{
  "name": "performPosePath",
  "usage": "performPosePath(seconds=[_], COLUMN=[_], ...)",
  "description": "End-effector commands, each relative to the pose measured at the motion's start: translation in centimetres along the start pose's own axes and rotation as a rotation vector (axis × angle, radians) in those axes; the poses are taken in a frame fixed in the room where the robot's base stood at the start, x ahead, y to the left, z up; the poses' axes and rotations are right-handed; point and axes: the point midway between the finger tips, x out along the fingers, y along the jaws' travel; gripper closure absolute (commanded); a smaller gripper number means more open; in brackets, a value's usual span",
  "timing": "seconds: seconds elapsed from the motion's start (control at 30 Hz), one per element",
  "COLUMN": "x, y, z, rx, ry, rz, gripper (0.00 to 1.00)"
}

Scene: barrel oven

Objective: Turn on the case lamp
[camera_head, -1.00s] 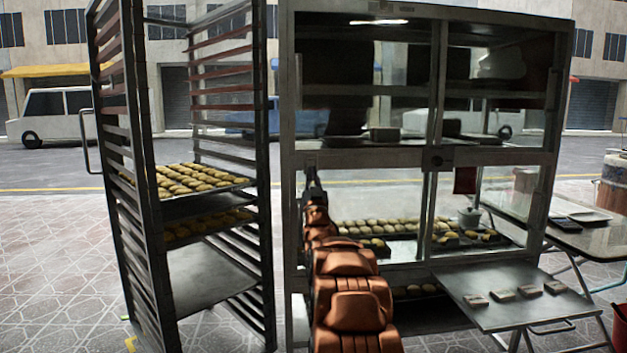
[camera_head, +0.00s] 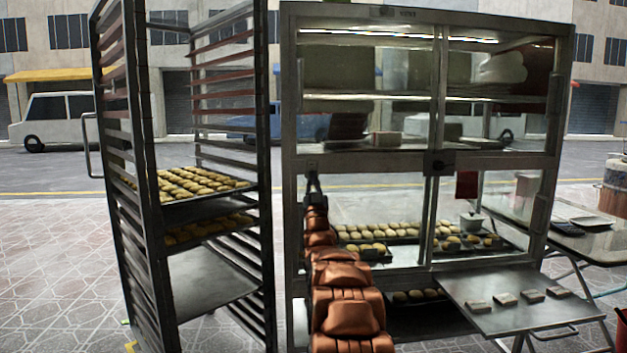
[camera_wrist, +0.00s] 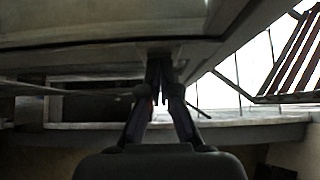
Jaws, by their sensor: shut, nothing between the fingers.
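The glass display case (camera_head: 292,110) stands in the middle of the head view with a metal frame. Its lamp shows as bright strips (camera_head: 335,31) under the top edge, and the upper compartment is lit. My gripper (camera_head: 312,178) is shut and empty at the case's left front post, just below a small dark fitting (camera_head: 311,165) on the frame. In the wrist view my gripper's fingers (camera_wrist: 163,70) are together, with their tips close to a small block (camera_wrist: 158,50) on the frame. I cannot tell whether they touch it.
A tall tray rack (camera_head: 150,250) with trays of pastries stands close on the left. A metal shelf (camera_head: 505,320) with several small blocks juts out at the lower right. A side table (camera_head: 600,248) stands beyond it. Tiled floor is free at far left.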

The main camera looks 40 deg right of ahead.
Motion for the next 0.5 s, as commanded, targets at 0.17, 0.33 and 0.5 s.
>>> performPosePath(seconds=[0.17,0.33,0.5], x=[0.0,-0.2,-1.4], y=[0.0,-0.1,-0.6], z=[-0.2,-0.4,-1.0], rx=[0.0,0.001,0.004], ry=[-0.001,0.001,-0.001], rz=[0.0,0.0,-0.003], gripper=[1.0,1.0,1.0])
